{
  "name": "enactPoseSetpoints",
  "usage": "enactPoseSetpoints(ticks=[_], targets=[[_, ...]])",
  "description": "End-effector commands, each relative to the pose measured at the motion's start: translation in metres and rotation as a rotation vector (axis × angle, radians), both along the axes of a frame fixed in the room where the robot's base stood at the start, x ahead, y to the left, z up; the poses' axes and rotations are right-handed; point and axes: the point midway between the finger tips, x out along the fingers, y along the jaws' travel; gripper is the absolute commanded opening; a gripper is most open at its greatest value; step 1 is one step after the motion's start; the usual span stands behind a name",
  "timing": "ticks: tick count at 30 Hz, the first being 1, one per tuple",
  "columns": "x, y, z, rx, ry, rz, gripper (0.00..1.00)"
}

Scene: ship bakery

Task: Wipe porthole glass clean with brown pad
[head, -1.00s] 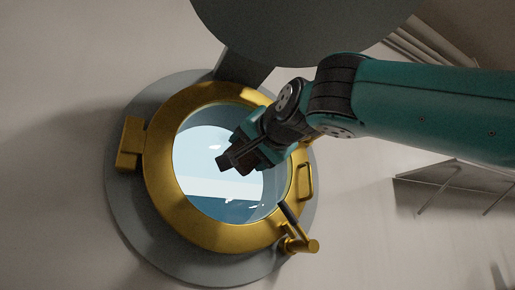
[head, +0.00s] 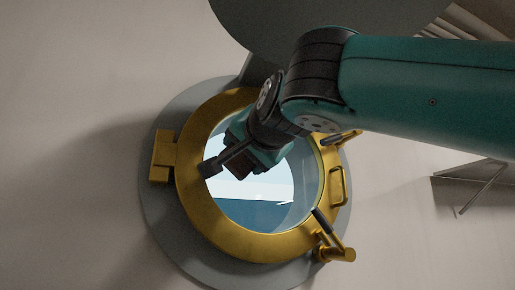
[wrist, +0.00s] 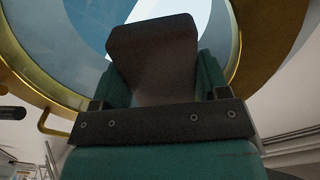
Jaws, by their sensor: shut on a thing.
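The round porthole glass (head: 258,212) shows pale sky above dark blue sea, set in a brass ring (head: 196,212). Several small white marks show near its right side; I cannot tell smears from reflections. My gripper (head: 238,160) is in front of the left upper part of the glass, and my arm hides the upper right of the ring. In the wrist view the dark brown pad (wrist: 152,62) sits between the teal fingers, in front of the glass (wrist: 72,32). My gripper is shut on it. I cannot tell whether the pad touches the glass.
A brass hinge (head: 162,156) stands out at the ring's left. A brass handle (head: 338,187) and a latch with a dark grip (head: 330,240) stick out at its right. A shelf bracket (head: 475,185) is further right. The pale wall at left is clear.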

Motion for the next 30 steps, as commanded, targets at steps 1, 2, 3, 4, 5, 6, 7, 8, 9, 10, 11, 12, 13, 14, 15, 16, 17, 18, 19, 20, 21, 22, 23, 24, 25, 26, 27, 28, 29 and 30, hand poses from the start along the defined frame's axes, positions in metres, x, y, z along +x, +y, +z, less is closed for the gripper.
enactPoseSetpoints(ticks=[1,2,3,4,5,6,7,8,9,10,11,12,13,14,15,16,17,18,19,20,21,22,23,24,25,26,27,28,29,30], targets=[[0.0,0.003,0.0,-0.001,0.001,0.002,0.49],[0.0,0.003,0.0,-0.001,0.001,0.002,0.49],[0.0,0.003,-0.001,-0.002,0.0,0.001,0.49],[0.0,0.003,-0.001,-0.002,0.0,0.002,0.49],[0.0,0.003,-0.001,-0.002,0.0,0.002,0.49],[0.0,0.003,-0.001,-0.002,0.0,0.002,0.49],[0.0,0.003,-0.001,-0.002,0.0,0.002,0.49],[0.0,0.003,-0.001,-0.002,0.001,0.001,0.49],[0.0,0.003,-0.002,-0.002,0.001,0.001,0.49],[-0.001,0.003,-0.002,-0.002,0.0,0.002,0.49],[-0.002,0.003,-0.002,-0.002,0.001,0.003,0.49],[-0.005,0.002,-0.002,-0.001,0.001,0.003,0.49],[-0.007,0.002,-0.002,-0.001,0.001,0.003,0.49],[-0.01,0.001,-0.003,0.0,0.0,0.003,0.49],[-0.015,0.0,-0.003,0.0,0.0,0.004,0.49],[-0.018,-0.001,-0.003,0.0,0.0,0.004,0.49],[-0.021,-0.002,-0.003,0.0,0.0,0.004,0.49],[-0.025,-0.004,-0.003,-0.001,-0.001,0.004,0.49],[-0.028,-0.004,-0.003,0.0,0.0,0.004,0.49],[-0.031,-0.006,-0.003,0.0,0.001,0.003,0.49],[-0.035,-0.006,-0.002,0.001,0.001,0.004,0.49],[-0.038,-0.007,-0.002,0.001,-0.001,0.004,0.49],[-0.042,-0.008,-0.002,0.0,0.0,0.004,0.49],[-0.045,-0.009,-0.002,-0.001,-0.001,0.004,0.49],[-0.048,-0.01,-0.002,-0.001,-0.001,0.004,0.49],[-0.051,-0.011,-0.002,0.0,0.0,0.004,0.49],[-0.053,-0.012,-0.002,0.0,0.0,0.003,0.49],[-0.055,-0.013,-0.002,0.0,0.0,0.003,0.49],[-0.056,-0.013,-0.002,0.0,0.0,0.003,0.49],[-0.057,-0.014,-0.001,0.0,0.001,0.002,0.49]])
